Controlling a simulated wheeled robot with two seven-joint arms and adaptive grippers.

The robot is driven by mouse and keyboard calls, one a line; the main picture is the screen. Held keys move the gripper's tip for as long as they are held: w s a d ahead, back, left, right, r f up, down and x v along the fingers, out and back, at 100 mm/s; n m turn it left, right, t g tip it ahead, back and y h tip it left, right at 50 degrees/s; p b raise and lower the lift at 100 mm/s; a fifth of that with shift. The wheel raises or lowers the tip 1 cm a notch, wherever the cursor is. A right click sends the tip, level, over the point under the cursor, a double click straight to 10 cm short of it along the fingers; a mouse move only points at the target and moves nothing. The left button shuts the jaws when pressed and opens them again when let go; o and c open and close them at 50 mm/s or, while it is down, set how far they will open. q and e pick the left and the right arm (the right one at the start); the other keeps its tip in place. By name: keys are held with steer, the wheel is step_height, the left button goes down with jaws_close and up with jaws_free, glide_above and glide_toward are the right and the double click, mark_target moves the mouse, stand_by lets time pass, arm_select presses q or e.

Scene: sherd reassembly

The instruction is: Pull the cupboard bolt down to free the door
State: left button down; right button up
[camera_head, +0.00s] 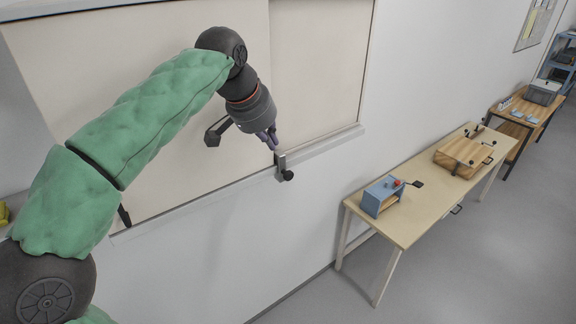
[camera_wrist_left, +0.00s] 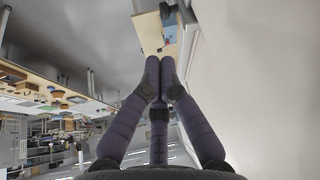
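The cupboard has cream door panels (camera_head: 150,35) on the white wall. Its bolt (camera_head: 281,160) is a small grey metal piece with a round black knob (camera_head: 287,175), at the lower frame edge. My left gripper (camera_head: 272,141) is just above the bolt, fingers pointing down towards it; I cannot tell whether they touch it. In the left wrist view, the fingertips (camera_wrist_left: 160,66) are drawn together with nothing visible between them. My right gripper is not in view.
A pale table (camera_head: 424,206) stands to the right with a blue box (camera_head: 379,197) and a wooden box (camera_head: 464,153). Another table with a grey case (camera_head: 543,91) is farther back. Open floor lies in front of the tables.

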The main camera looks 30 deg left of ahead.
arm_select(q)
steer(key=shift+f, duration=0.15)
steer(key=p, duration=0.1)
glide_toward(283, 169)
steer(key=w+d+f, duration=0.2)
steer(key=d+f, duration=0.1)
steer(key=f, duration=0.3)
steer(key=shift+s+d+r, duration=0.1)
steer(key=shift+d, duration=0.05)
step_height(283, 169, down, 6)
steer(key=b, duration=0.4)
steer(key=shift+s+r, duration=0.1)
steer(key=shift+r, duration=0.05)
stand_by(0.4)
